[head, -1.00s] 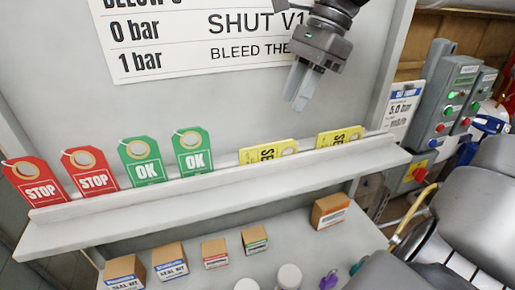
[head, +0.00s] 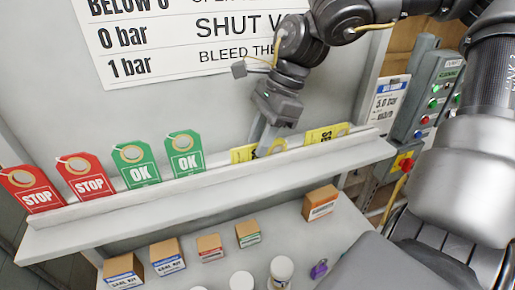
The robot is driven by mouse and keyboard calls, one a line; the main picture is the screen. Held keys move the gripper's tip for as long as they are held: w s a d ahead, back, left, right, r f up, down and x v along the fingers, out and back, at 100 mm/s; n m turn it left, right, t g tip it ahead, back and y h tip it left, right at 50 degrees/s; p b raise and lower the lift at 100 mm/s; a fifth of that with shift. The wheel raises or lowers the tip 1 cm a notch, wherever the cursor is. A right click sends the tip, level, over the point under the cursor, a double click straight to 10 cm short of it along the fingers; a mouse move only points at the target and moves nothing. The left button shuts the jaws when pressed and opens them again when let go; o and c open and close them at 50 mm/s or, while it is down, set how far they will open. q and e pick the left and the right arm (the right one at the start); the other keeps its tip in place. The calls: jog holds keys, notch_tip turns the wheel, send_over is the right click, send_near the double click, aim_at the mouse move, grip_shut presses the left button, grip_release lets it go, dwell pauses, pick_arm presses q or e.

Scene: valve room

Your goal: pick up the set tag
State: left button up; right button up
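Two yellow set tags lean on the ledge at the back panel. The left yellow tag (head: 243,154) is partly hidden by my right gripper. The right yellow tag (head: 326,134) stands clear of the gripper. My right gripper (head: 264,146) points down, its fingertips over the right part of the left yellow tag. The fingers overlap from this angle, so I cannot tell whether they are apart or closed on the tag. The tag still rests at the ledge. My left gripper is out of view.
Red STOP tags (head: 86,178) and green OK tags (head: 185,157) stand left on the same white ledge (head: 200,198). Small boxes (head: 320,203) and white jars (head: 281,270) sit on the shelf below. A control box (head: 435,98) is at the right.

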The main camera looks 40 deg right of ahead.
jog(key=shift+f, duration=0.2)
jog(key=shift+s, duration=0.2)
jog(key=shift+w+a, duration=0.1)
grip_shut()
jog(key=shift+r+p, duration=0.3)
jog(key=shift+r, duration=0.3)
notch_tip(320, 180, up, 3)
jog(key=shift+f+p, duration=0.1)
jog(key=shift+p, duration=0.7)
jog(key=s+d+r+p, duration=0.8)
jog(key=d+r+p, duration=0.1)
jog(key=d, duration=0.2)
jog(key=shift+d, duration=0.35)
